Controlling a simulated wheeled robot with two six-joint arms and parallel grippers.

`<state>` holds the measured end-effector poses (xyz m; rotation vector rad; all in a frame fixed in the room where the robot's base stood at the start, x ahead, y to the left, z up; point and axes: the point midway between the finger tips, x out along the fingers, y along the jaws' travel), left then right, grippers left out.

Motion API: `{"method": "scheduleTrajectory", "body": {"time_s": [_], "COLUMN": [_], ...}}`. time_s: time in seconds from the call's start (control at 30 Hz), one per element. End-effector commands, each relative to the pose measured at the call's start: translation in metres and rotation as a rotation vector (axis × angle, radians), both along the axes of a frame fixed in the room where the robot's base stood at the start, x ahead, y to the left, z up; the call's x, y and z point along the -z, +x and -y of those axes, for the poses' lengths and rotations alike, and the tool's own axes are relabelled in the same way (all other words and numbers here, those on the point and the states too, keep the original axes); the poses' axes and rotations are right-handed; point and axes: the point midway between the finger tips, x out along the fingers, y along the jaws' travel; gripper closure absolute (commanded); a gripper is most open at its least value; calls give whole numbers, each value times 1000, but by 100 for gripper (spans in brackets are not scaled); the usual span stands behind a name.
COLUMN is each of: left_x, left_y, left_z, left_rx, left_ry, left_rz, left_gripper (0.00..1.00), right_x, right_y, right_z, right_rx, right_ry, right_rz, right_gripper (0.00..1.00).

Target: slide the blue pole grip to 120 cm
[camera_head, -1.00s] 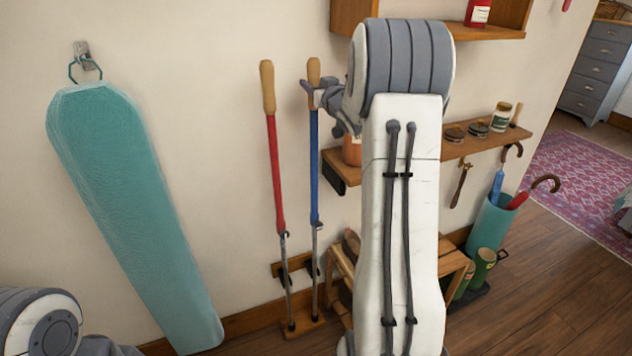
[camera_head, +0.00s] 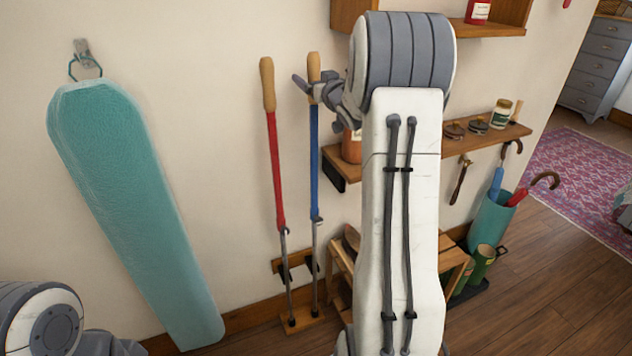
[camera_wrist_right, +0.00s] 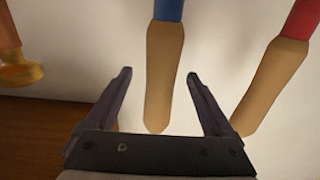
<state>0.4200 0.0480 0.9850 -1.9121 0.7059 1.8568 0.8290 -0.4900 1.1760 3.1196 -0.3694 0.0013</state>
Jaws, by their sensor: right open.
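The blue pole (camera_head: 314,155) stands upright against the wall, with a tan grip (camera_head: 313,68) at its top and a thin metal lower shaft. My right gripper (camera_head: 304,87) is open at the lower part of this grip. In the right wrist view the tan grip (camera_wrist_right: 162,75) appears between the two open fingers (camera_wrist_right: 159,73), with a gap on each side. I cannot tell how deep it sits between them. No length marks are readable. My left gripper is out of view; only part of my left arm shows at bottom left.
A red pole (camera_head: 274,165) with a tan grip stands close to the left, in the same wooden rack (camera_head: 303,320). A teal ironing board (camera_head: 135,210) hangs further left. A wooden shelf (camera_head: 460,145) and an umbrella stand (camera_head: 490,222) are to the right.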

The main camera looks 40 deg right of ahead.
Motion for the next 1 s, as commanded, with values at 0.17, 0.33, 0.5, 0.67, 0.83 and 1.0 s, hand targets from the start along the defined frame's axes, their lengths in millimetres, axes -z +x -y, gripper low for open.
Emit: {"method": "scheduleTrajectory", "body": {"time_s": [0.17, 0.33, 0.5, 0.67, 0.83, 1.0], "left_x": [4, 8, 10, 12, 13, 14], "left_y": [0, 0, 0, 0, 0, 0], "left_z": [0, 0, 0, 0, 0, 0], "left_rx": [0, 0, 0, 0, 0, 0], "left_ry": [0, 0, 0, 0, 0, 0], "left_rz": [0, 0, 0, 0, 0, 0], "left_gripper": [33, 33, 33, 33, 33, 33], "right_x": [1, 1, 1, 1, 0, 0], "right_y": [-12, -29, -45, -61, -77, -92], "right_z": [-2, -6, -10, -14, -18, -22], "right_rx": [2, 2, 1, 2, 1, 1], "right_ry": [-1, 0, -1, 0, 0, 0], "right_rz": [0, 0, 0, -1, 0, -1], "right_gripper": [12, 12, 12, 12, 12, 12]}}
